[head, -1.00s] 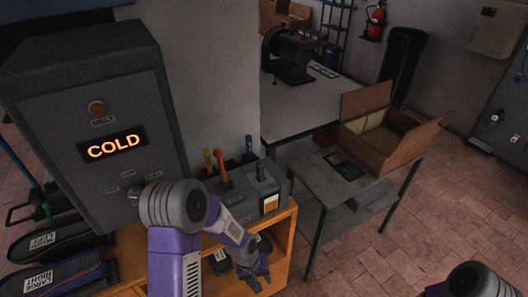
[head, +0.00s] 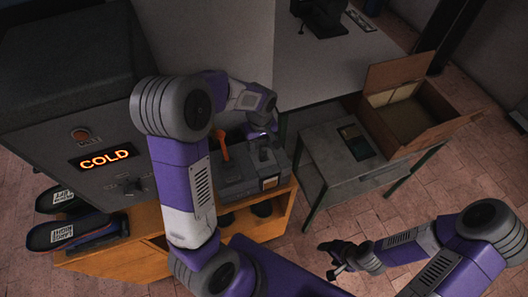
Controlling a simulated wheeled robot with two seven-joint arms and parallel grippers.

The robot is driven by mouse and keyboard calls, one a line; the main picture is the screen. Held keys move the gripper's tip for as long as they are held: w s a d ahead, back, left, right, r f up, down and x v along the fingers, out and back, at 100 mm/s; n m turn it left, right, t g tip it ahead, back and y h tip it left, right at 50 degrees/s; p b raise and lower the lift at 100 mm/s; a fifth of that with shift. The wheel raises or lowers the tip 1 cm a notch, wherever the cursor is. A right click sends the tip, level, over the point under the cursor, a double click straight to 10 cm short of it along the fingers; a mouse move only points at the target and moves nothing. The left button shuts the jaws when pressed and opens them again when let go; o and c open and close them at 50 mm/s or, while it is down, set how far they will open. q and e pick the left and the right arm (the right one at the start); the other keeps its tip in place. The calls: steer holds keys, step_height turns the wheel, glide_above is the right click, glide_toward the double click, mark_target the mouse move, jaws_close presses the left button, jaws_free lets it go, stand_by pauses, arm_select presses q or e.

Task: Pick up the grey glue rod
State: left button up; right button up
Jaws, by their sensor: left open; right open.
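A grey machine (head: 150,200) with a lit "COLD" display (head: 106,159) stands at the left. A dark grey block (head: 235,182) with an orange-handled lever (head: 220,147) sits on the wooden bench. A short dark upright piece (head: 263,155) stands on the block's right part; I cannot tell whether it is the grey glue rod. My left gripper (head: 262,128) is open, just above and behind the block, and its hand covers the area where coloured rods stood. My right gripper (head: 336,260) is open and empty over the floor at lower right.
The wooden bench (head: 280,205) has a lower shelf. A grey table (head: 335,165) with an open wooden box (head: 410,115) stands to the right. Labelled shoe-shaped pieces (head: 60,232) lie at left.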

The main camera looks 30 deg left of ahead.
mark_target(263, 145)
arm_select(q)
steer(key=f, duration=0.1)
steer(key=w+f, duration=0.1)
steer(key=f, duration=0.2)
steer(key=shift+w+f, duration=0.2)
steer(key=shift+w, duration=0.2)
steer(key=shift+s+f, duration=0.2)
steer(key=shift+f, duration=0.2)
jaws_close()
step_height(263, 145, up, 11)
steer(key=shift+p, duration=0.55)
steer(key=shift+f, duration=0.1)
